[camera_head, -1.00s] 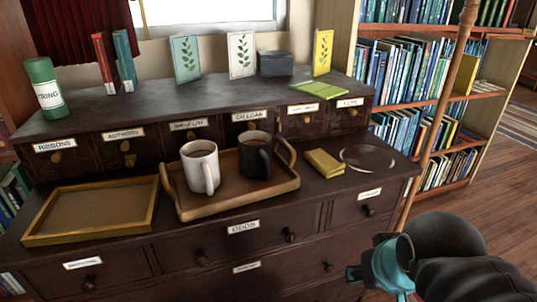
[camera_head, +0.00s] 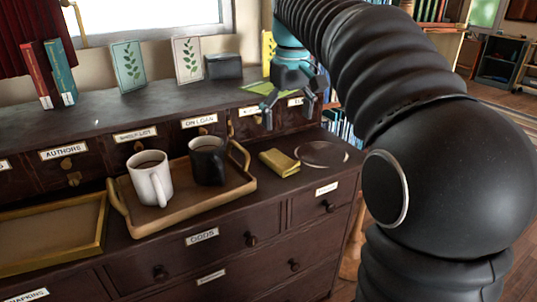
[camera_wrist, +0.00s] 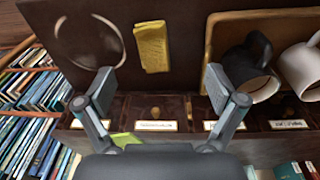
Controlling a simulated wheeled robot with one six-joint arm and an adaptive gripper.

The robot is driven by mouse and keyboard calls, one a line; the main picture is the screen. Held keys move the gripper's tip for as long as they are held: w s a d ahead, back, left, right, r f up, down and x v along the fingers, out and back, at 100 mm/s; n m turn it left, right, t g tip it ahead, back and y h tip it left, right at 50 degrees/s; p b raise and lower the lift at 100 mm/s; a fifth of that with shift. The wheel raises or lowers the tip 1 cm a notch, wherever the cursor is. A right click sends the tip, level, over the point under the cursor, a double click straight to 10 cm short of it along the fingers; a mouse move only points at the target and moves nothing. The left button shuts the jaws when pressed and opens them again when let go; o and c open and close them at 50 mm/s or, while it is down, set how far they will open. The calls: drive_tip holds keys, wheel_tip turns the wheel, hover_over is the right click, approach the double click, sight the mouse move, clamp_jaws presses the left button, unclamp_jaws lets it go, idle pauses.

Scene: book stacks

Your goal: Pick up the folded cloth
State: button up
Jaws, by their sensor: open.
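The folded cloth (camera_head: 279,162) is mustard yellow and lies flat on the dresser's lower top, right of the wooden tray. In the wrist view the cloth (camera_wrist: 152,46) lies beyond the fingertips, roughly between their lines. My gripper (camera_head: 288,108) is open and empty, above and behind the cloth near the small labelled drawers. Both fingers also show in the wrist view (camera_wrist: 160,82), spread wide and apart from the cloth.
A wooden tray (camera_head: 136,222) holds a white mug (camera_head: 150,180) and a black mug (camera_head: 208,162). A glass plate (camera_head: 321,154) lies right of the cloth. An empty shallow tray (camera_head: 50,238) sits at left. A grey box (camera_head: 223,67) and cards stand on the upper shelf.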

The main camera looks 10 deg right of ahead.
drive_tip(key=n+g, duration=0.1)
hover_over(281, 156)
wheel_tip(281, 156, down, 14)
drive_tip(key=b, duration=0.4)
drive_tip(key=shift+r, duration=0.2)
drive_tip(key=c, duration=0.8)
